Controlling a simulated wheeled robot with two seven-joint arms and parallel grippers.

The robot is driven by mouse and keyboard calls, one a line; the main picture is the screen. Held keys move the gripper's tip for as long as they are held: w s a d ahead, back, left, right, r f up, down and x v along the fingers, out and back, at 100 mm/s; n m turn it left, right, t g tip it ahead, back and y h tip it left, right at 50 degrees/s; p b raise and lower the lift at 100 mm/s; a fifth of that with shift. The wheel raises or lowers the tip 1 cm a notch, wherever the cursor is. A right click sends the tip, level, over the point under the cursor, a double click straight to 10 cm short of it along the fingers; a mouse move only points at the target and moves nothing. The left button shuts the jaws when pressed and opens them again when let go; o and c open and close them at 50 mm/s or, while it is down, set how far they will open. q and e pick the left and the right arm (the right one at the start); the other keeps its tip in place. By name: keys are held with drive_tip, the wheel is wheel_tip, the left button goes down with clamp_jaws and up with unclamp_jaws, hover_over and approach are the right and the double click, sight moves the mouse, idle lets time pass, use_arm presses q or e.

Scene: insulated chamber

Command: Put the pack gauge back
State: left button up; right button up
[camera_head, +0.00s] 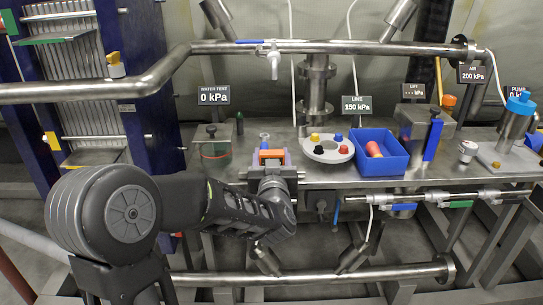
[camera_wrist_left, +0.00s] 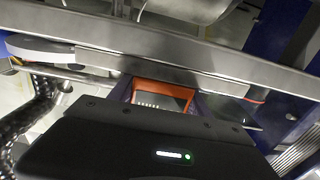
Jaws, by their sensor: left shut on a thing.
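A small orange-framed device, which looks like the pack gauge (camera_head: 272,154), is at the front of the steel bench, left of the round plate. My left gripper (camera_head: 273,167) is shut on it, with purplish pieces on both sides of it. In the left wrist view the orange frame of the gauge (camera_wrist_left: 163,91) shows just beyond the dark gripper body, with a pale face inside. Its lower part is hidden by the gripper. I cannot tell whether it touches the bench. My right gripper is not in view.
A round plate with coloured knobs (camera_head: 327,158) and a blue bin (camera_head: 370,166) holding a red-orange thing stand to the right. A steel pipe (camera_head: 350,48) crosses above the bench. Signs read "LINE 150 kPa" (camera_head: 357,105) and "WATER TEST 0 kPa" (camera_head: 214,95).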

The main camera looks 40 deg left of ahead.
use_arm(q)
drive_tip(key=shift+f, duration=0.2)
drive_tip(key=o, duration=1.4)
drive_tip(key=shift+o, duration=0.2)
drive_tip(key=shift+s+d, duration=0.1)
drive_tip(key=shift+s, duration=0.05)
drive_tip(key=v, duration=0.7)
drive_tip(key=shift+s+d+p, duration=0.2)
drive_tip(key=shift+p, duration=0.1)
